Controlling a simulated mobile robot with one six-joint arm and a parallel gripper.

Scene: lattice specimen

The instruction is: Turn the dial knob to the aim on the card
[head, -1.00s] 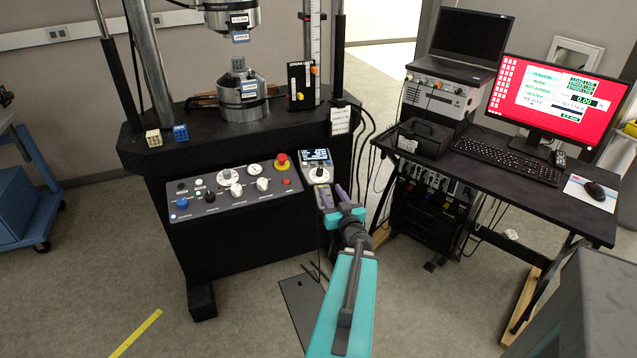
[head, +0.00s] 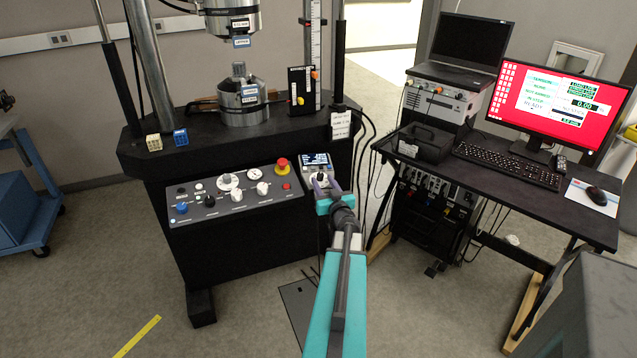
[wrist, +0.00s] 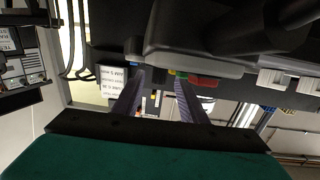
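The control box (head: 316,161) with a small lit display sits at the right end of the machine's front panel. My gripper (head: 320,181) is at the lower part of the box, close to the knob. In the wrist view its two fingers (wrist: 158,80) stand apart, with no knob visible between them.
Left of the box is a sloped panel (head: 235,205) with several knobs and a red mushroom button (head: 282,165). A black cart (head: 500,175) with a red-screen monitor (head: 555,100) stands to the right. Cables hang between the machine and the cart.

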